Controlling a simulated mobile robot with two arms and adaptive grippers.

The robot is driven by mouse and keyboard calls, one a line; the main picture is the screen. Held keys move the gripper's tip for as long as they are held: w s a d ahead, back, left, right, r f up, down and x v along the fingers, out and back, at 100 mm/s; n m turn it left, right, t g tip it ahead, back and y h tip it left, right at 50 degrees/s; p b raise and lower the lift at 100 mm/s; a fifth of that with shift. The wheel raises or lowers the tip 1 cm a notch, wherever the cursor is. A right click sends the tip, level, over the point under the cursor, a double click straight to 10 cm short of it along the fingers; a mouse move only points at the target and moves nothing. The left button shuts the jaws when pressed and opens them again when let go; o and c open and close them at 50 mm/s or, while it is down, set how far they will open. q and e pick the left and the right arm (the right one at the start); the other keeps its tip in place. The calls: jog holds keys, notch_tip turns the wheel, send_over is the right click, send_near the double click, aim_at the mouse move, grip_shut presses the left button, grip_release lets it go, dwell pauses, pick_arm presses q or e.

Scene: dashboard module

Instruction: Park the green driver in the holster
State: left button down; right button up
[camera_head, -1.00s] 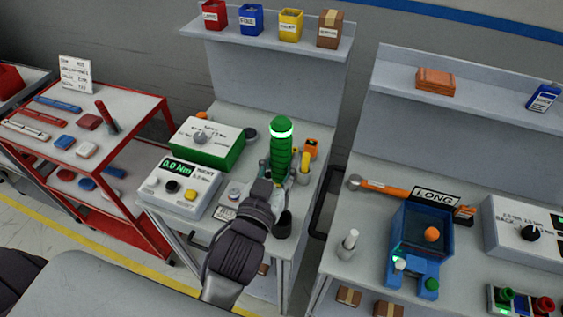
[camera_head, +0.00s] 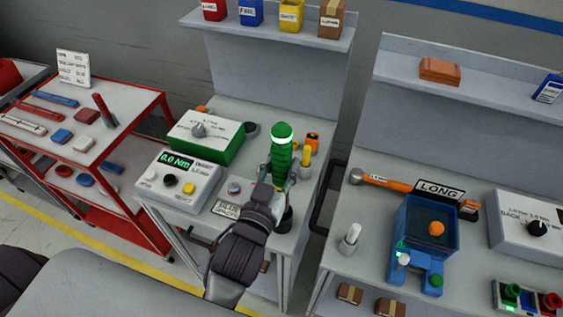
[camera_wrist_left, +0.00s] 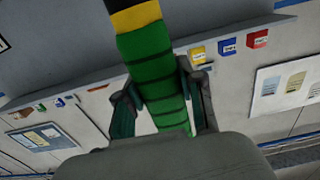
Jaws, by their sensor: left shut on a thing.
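The green driver (camera_head: 281,152) stands roughly upright over the middle bench, with a glowing white ring near its top. My left gripper (camera_head: 277,180) is shut on the green driver. In the left wrist view the driver's green ribbed body (camera_wrist_left: 158,80) runs between the two fingers (camera_wrist_left: 165,105), with a yellow band and a dark end beyond. A dark cup (camera_head: 285,220), which may be the holster, stands just below and right of the gripper, partly hidden by it. Whether the driver touches it, I cannot tell. My right gripper is not in view.
A green-sided box with a knob (camera_head: 207,137) and a torque meter (camera_head: 178,181) reading 0.0 Nm stand left of the driver. A yellow-handled tool (camera_head: 305,163) is close on its right. The right bench holds an orange-handled wrench (camera_head: 385,182) and a blue fixture (camera_head: 424,235).

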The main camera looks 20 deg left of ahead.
aim_at(278, 185)
pick_arm(q)
jog(key=shift+f+b, duration=1.35)
jog(key=shift+f, duration=0.7)
jog(key=shift+f+b, duration=0.9)
jog(key=shift+f, duration=0.75)
jog(key=shift+f, duration=0.2)
jog(key=shift+f+b, duration=0.4)
jog(key=shift+f, duration=0.05)
jog(key=c, duration=0.6)
grip_release()
jog(key=shift+c, duration=0.2)
